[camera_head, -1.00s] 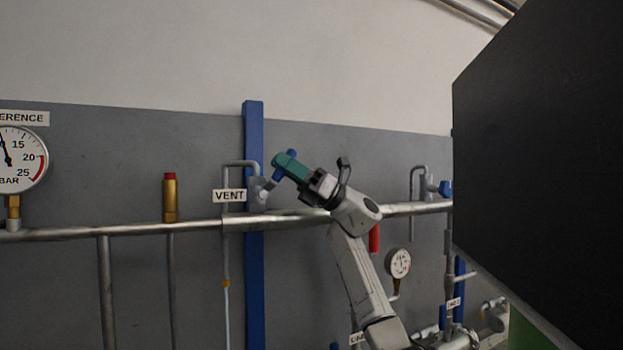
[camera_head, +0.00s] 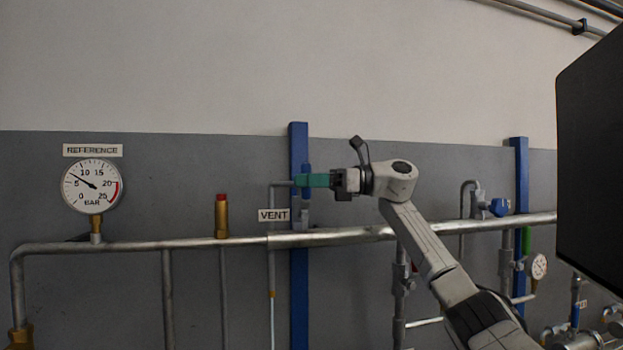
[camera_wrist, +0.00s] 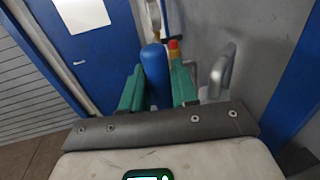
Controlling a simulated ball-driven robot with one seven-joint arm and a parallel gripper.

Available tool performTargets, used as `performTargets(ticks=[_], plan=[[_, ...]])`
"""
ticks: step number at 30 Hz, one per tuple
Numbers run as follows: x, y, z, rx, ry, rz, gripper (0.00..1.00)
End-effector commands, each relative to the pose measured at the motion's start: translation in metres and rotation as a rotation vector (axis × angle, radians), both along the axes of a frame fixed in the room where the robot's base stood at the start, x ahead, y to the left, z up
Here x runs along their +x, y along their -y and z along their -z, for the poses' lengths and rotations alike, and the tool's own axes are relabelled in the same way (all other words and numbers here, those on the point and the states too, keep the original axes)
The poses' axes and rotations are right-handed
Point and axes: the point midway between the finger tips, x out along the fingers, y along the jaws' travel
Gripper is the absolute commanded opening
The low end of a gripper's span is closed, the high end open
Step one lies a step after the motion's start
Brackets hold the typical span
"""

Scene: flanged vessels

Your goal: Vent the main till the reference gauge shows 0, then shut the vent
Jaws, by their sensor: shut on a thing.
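The reference gauge (camera_head: 91,186) is a white round dial at the left, marked in bar. Its needle points to the upper left, between 5 and 10. My gripper (camera_head: 312,181) has teal fingers and is at the vent, just above and right of the label. In the wrist view, my gripper (camera_wrist: 158,66) is shut on the blue vent handle (camera_wrist: 154,66), which stands between the fingers. The vent body is mostly hidden behind the gripper in the head view.
A blue-handled valve (camera_head: 498,207) and a smaller gauge (camera_head: 539,266) are at the right. A dark panel (camera_head: 592,165) blocks the right edge.

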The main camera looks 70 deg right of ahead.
Motion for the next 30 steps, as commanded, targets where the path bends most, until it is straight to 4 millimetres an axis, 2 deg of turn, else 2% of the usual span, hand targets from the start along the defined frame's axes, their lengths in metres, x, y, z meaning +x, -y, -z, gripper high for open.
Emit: performTargets(ticks=[12, 13, 18, 26, 30], plan=[[0.002, -0.001, 0.000, -0.007, -0.008, 0.000, 0.00], [0.002, -0.001, 0.000, -0.007, -0.008, 0.000, 0.30], [0.002, -0.001, 0.000, -0.007, -0.007, 0.000, 0.46], [0.000, 0.000, 0.000, -0.005, -0.005, 0.000, 0.48], [-0.009, 0.005, 0.001, -0.005, -0.005, 0.001, 0.48]])
